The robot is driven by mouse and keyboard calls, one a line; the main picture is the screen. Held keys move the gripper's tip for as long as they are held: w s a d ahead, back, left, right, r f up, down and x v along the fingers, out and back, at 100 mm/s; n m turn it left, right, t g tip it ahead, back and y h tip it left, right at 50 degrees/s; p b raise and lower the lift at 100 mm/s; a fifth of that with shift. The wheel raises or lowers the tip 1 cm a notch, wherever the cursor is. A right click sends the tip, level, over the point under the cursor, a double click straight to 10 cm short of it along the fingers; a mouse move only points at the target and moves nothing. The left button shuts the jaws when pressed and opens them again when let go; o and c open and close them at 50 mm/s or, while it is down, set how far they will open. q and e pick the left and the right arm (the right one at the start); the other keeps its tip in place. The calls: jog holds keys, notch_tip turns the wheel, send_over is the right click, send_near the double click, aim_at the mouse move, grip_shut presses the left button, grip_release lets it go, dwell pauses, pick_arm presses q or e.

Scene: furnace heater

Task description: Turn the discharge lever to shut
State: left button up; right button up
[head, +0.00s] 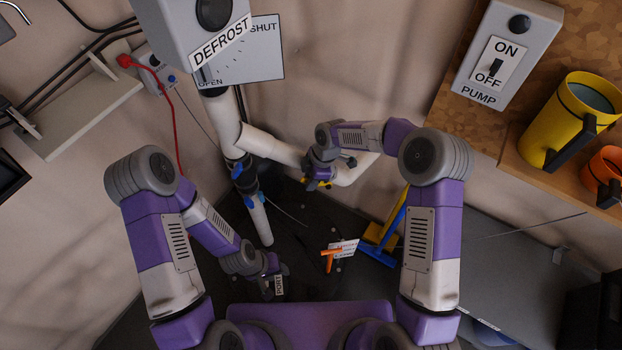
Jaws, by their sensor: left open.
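No part in view is clearly labelled as the discharge lever. A white plate marked SHUT and OPEN (268,62) is on the wall, partly hidden behind the DEFROST box. An orange T-shaped handle (330,257) stands low in the middle beside a small white label (345,246).
The grey DEFROST box (195,40) hangs at the top. Blue-handled valves (243,180) sit on the pipe. Blue and yellow bars (385,237) stand right of the orange handle. A PUMP switch box (506,55) and a yellow jug (570,120) are at upper right.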

jog(key=shift+r, duration=0.1)
jog(key=p+v, duration=0.2)
jog(key=v, duration=0.5)
jog(key=shift+d+r, duration=0.1)
jog(key=shift+r, duration=0.05)
